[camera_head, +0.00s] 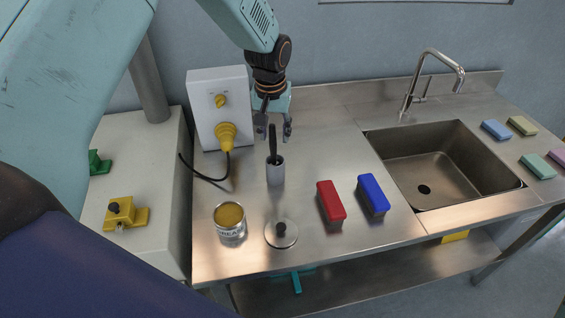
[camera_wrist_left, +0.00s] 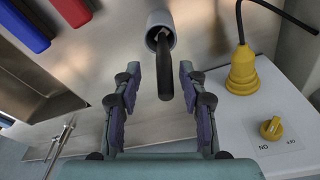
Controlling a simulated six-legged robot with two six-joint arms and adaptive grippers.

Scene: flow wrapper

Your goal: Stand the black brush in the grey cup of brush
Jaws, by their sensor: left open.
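The black brush (camera_head: 272,146) stands in the grey cup (camera_head: 275,174) on the steel counter, its handle sticking up out of the mouth. My left gripper (camera_head: 273,132) is open just above and behind the cup, near the brush's upper end. In the left wrist view the black brush (camera_wrist_left: 164,70) leans out of the grey cup (camera_wrist_left: 160,22), and its end reaches between the open fingers of my left gripper (camera_wrist_left: 154,92), with a gap on both sides. My right gripper is not seen.
A grey box with a yellow plug (camera_head: 227,136) and cable stands left of the cup. An open can (camera_head: 231,224), a round lid (camera_head: 281,233), a red block (camera_head: 330,202) and a blue block (camera_head: 373,195) lie in front. A sink (camera_head: 440,165) is at the right.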

